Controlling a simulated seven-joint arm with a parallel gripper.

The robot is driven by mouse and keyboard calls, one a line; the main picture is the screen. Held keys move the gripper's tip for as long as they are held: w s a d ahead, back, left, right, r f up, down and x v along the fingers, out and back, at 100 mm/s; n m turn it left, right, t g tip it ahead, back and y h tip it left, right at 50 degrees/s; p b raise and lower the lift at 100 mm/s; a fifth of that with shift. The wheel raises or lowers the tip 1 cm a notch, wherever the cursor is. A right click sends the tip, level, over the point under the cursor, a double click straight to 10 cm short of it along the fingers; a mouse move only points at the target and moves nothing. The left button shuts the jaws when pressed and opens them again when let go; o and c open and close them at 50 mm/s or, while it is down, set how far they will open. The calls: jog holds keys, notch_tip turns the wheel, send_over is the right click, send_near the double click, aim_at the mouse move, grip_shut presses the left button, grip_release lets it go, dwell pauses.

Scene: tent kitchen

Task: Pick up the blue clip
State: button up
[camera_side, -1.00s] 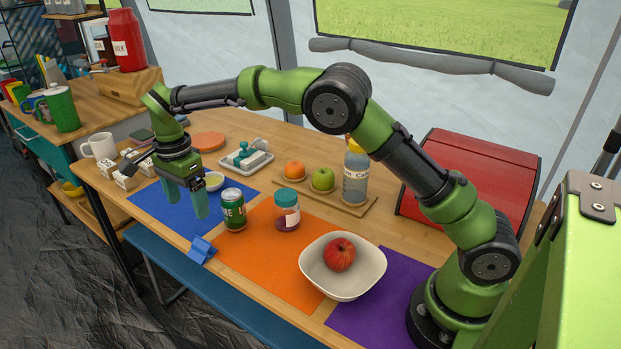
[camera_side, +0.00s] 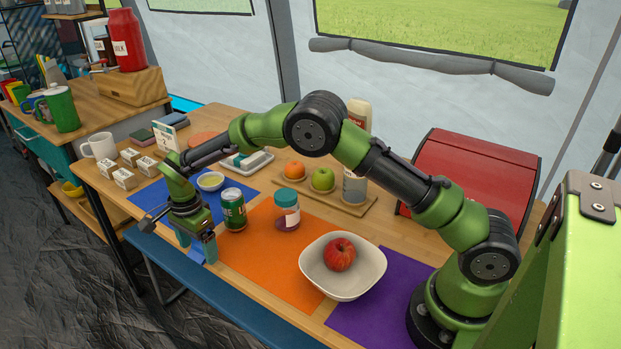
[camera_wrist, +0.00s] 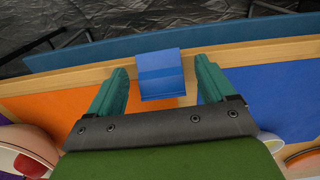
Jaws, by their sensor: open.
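The blue clip (camera_wrist: 160,75) lies at the front edge of the table, between the orange and blue mats. In the wrist view it sits between and just beyond the two green fingertips of my gripper (camera_wrist: 160,82), with a gap on each side. In the side view my gripper (camera_side: 197,250) is low over the clip (camera_side: 196,258), which is mostly hidden behind the fingers. My gripper is open with nothing held.
A green can (camera_side: 233,212) and a jar with a teal lid (camera_side: 286,212) stand close to the right of my gripper. A white bowl (camera_side: 318,278) with a red apple (camera_side: 340,254) is further right. A blue bench (camera_side: 185,275) runs below the table edge.

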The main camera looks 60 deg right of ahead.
jog(key=c, duration=1.2)
jog(key=shift+r, duration=0.15)
